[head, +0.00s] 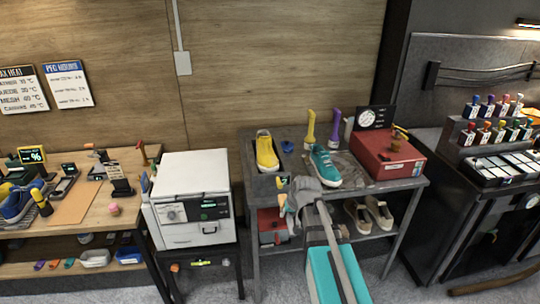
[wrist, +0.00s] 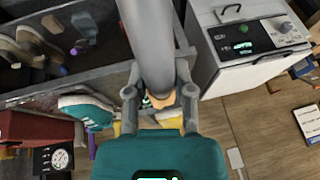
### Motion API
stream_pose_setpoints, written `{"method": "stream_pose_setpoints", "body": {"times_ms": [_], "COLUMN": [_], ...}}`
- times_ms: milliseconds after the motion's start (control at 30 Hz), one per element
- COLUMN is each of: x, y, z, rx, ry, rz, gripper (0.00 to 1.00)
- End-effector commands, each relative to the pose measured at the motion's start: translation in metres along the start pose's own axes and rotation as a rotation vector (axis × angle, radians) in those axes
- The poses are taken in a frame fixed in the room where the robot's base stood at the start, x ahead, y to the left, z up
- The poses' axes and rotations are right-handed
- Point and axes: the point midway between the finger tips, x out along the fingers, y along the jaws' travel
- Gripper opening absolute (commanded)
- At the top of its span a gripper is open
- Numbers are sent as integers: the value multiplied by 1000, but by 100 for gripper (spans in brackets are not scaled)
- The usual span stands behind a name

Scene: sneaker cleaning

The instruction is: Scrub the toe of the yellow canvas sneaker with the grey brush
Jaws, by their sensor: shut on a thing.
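The yellow canvas sneaker (head: 266,152) sits at the back left of the grey metal bench, in a dark shallow tray. In the wrist view only bits of yellow show beyond my fingers, and the rest is covered by my gripper. My gripper (head: 286,203) is at the bench's front edge, below and in front of the sneaker and apart from it. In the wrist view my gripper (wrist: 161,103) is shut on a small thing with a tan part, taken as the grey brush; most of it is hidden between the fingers.
A teal sneaker (head: 325,166) stands on a mat right of the yellow one, with a red box (head: 385,158) beyond. Yellow and purple upright shapes (head: 334,128) stand behind. A white machine (head: 192,198) is left of the bench. Beige shoes (head: 368,213) lie on the lower shelf.

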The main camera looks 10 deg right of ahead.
Motion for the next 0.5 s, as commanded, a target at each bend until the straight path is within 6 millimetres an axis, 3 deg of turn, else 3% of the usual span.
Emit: {"method": "stream_pose_setpoints", "body": {"times_ms": [333,500], "x": [0,0], "y": [-4,-7], "z": [-3,-25], "rx": [-6,-11], "ry": [1,19], "rz": [-3,-4], "gripper": [0,0]}}
